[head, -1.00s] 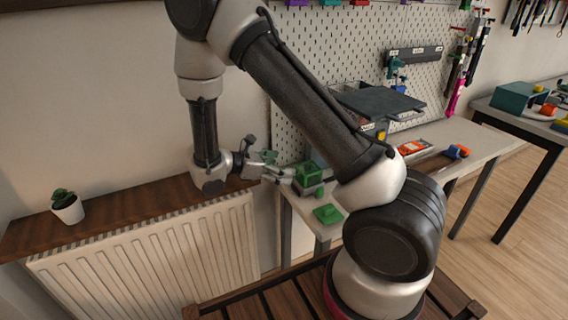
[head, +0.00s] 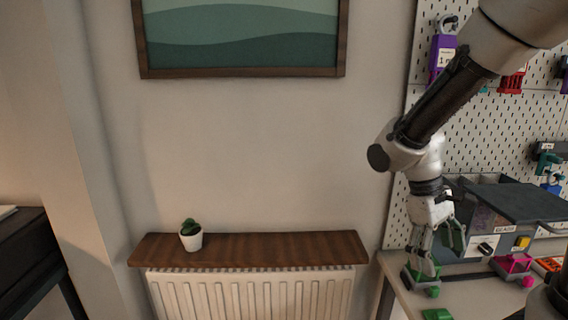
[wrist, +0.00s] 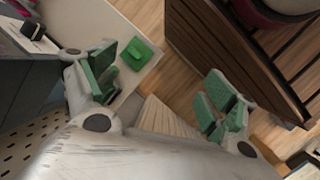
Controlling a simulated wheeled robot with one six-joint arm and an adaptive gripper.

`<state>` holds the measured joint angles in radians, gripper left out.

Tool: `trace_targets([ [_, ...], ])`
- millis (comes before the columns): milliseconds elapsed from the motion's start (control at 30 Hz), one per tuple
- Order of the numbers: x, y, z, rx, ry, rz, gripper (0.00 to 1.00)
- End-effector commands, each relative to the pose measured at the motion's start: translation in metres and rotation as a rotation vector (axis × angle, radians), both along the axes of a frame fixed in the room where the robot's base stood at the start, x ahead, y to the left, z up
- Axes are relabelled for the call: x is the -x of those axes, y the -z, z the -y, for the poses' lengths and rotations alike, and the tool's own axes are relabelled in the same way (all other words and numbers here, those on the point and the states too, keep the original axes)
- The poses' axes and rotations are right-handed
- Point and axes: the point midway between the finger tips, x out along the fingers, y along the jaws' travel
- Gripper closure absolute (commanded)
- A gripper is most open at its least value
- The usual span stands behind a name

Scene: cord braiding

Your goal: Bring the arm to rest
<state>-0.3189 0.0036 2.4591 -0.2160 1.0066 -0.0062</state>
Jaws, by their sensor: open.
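My gripper (head: 437,245) hangs from my arm at the right of the head view, in front of the pegboard and above the near end of the workbench. Its green-padded fingers point down and stand apart. In the wrist view my gripper (wrist: 163,92) is open with nothing between the fingers. A flat green piece (wrist: 137,54) lies on the bench corner there, beside one finger in the picture. It also shows at the bottom edge of the head view (head: 437,314). My upper arm is partly cut off by the head view's right edge.
The workbench (head: 465,291) carries a grey box labelled beads (head: 487,235) and a magenta piece (head: 514,263). A wooden shelf (head: 280,247) with a potted plant (head: 191,236) sits above a radiator (head: 250,295). The wall above it is clear, below a framed picture (head: 240,72).

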Motion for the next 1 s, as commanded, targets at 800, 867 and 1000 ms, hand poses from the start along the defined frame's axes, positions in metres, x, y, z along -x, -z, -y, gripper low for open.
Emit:
trace_targets([
  [800, 0.070, -0.127, 0.042, -0.302, 0.430, 0.668, 0.15],
  [867, 0.070, -0.127, 0.042, -0.302, 0.429, 0.667, 0.15],
  [1000, 0.070, -0.126, 0.042, -0.301, 0.429, 0.667, 0.15],
])
